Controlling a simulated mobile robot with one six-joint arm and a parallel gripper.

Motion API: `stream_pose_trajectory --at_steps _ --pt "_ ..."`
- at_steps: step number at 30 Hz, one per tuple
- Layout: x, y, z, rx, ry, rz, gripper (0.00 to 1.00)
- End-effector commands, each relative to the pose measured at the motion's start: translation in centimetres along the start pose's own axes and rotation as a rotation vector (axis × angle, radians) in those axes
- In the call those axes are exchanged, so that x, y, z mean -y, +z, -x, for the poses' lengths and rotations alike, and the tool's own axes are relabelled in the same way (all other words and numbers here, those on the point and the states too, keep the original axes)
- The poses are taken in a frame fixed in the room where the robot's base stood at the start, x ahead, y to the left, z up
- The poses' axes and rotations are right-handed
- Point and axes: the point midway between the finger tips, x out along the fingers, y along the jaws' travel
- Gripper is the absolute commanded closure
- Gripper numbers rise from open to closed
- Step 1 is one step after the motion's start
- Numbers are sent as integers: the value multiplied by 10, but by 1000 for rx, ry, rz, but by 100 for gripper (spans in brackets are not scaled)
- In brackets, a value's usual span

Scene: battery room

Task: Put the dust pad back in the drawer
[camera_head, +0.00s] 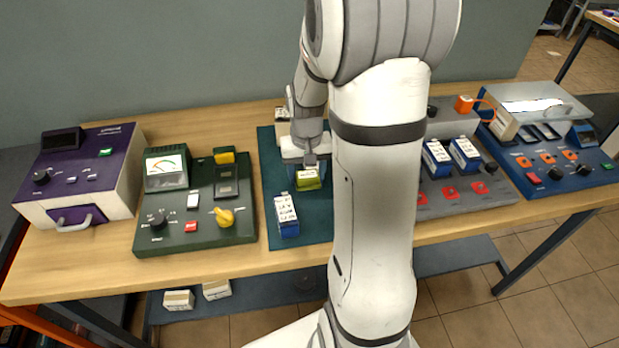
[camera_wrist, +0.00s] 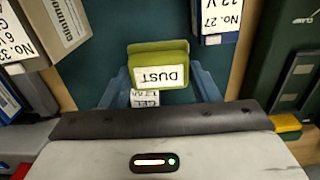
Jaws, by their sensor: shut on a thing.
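The dust pad (camera_head: 308,181) is a small yellow-green block with a white label reading DUST, clear in the wrist view (camera_wrist: 158,68). My gripper (camera_wrist: 160,90) has its blue fingers on either side of the pad and is shut on it. In the head view my gripper (camera_head: 308,165) is over the dark teal mat (camera_head: 265,150). I cannot tell whether the pad touches the mat. A purple drawer front with a grey handle (camera_head: 78,221) is on the purple unit (camera_head: 110,170) at the far left; it looks closed.
A blue-and-white battery (camera_head: 287,215) stands on the mat near the pad. The dark green meter unit (camera_head: 195,205) lies between mat and purple unit. A grey panel with batteries (camera_head: 465,190) and a blue unit (camera_head: 560,165) are right. My arm hides the table's middle.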

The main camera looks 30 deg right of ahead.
Motion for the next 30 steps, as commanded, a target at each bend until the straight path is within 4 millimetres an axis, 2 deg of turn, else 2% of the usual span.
stream_pose_trajectory --at_steps 12,25,26,30 --pt "-2 0 -50 2 0 -6 70" --pt "-3 -1 -59 -2 0 -7 70" --pt "-3 -1 -57 -2 0 -7 42" --pt "-3 0 -57 -2 0 -7 31"
